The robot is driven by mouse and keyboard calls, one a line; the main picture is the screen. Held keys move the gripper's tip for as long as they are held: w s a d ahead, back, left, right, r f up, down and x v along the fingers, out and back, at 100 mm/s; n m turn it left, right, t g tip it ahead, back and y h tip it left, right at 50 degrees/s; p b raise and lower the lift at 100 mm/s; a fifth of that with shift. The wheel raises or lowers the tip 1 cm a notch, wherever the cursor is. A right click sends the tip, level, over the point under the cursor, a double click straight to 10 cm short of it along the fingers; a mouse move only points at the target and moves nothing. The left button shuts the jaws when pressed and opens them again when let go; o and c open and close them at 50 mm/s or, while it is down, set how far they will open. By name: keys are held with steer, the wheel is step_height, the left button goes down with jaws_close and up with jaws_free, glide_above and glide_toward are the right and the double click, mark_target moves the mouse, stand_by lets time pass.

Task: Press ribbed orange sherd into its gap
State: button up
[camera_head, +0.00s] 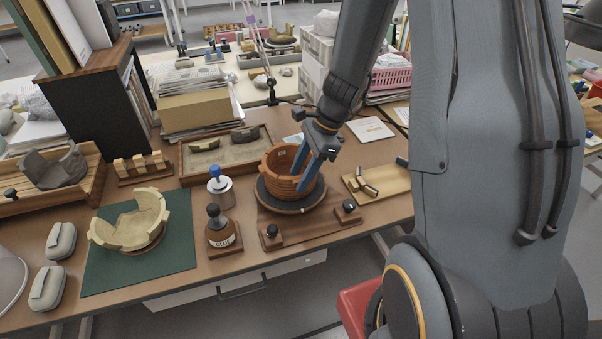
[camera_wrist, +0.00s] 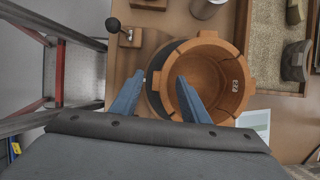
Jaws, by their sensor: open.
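The ribbed orange pot (camera_head: 283,184) stands upright on a round dark turntable (camera_head: 291,208); it also shows from above in the wrist view (camera_wrist: 232,100), with a small label inside. My gripper (camera_head: 305,180) is at the pot's right side in the head view. In the wrist view my gripper (camera_wrist: 160,82) is open, with one blue finger outside the wall and the other over the pot's inside. The wall piece (camera_wrist: 166,82) between the fingers appears to be the ribbed orange sherd, standing in line with the rim. Its seams and seating are partly hidden, and I cannot tell finger contact.
A wooden tray with small pieces (camera_head: 384,184) is right of the pot. A glue bottle (camera_head: 221,232) and blue-topped metal pot (camera_head: 220,187) stand left. A cream vessel (camera_head: 130,228) sits on a green mat (camera_head: 180,257). A sand tray (camera_head: 226,157) lies behind.

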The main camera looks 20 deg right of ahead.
steer(key=v, duration=0.7)
steer(key=shift+r+b, duration=0.4)
steer(key=shift+s+d, duration=0.1)
steer(key=s+a+n+h, duration=0.1)
steer(key=s+n+h, duration=0.1)
steer(key=s+n, duration=0.3)
steer(key=s+a+r+n+h, duration=0.1)
steer(key=s+n, duration=0.5)
steer(key=n, duration=0.7)
steer(key=shift+a+n+t+h, duration=0.3)
steer(key=shift+a+t+h, duration=0.15)
steer(key=shift+h, duration=0.35)
